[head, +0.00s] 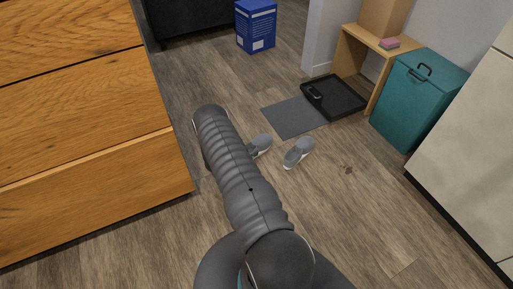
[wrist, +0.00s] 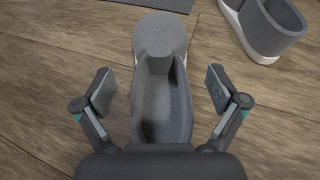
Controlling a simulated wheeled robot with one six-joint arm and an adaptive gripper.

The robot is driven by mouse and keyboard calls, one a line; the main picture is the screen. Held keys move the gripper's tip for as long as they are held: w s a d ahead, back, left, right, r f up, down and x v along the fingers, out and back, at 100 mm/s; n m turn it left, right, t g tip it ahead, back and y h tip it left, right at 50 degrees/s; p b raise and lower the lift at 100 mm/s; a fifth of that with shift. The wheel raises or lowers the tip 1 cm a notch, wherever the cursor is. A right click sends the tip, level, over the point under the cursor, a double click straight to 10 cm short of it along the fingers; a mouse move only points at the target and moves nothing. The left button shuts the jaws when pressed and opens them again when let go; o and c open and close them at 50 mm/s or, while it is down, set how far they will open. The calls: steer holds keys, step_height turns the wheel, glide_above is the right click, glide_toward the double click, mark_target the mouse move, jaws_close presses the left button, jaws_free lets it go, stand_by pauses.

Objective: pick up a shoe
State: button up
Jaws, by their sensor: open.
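Two grey shoes with white soles stand on the wood floor. In the head view, the left shoe (head: 262,144) is partly hidden behind my arm, and the right shoe (head: 298,152) stands in full view beside it. In the wrist view, one shoe (wrist: 160,85) lies between the two fingers of my gripper (wrist: 160,90), toe pointing up the picture. My gripper is open, with a gap between each finger and the shoe. The other shoe (wrist: 268,28) shows at the upper right. My gripper is hidden behind my arm in the head view.
A grey mat (head: 294,117) and a black tray (head: 338,97) lie beyond the shoes. A wooden drawer cabinet (head: 85,95) stands at left. A teal bin (head: 412,100), a small wooden shelf (head: 372,44) and a pale cabinet (head: 470,150) stand at right.

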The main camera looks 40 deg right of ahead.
steer(key=shift+d+f, duration=0.3)
steer(key=shift+d, duration=0.35)
steer(key=c, duration=1.4)
steer(key=shift+r, duration=0.1)
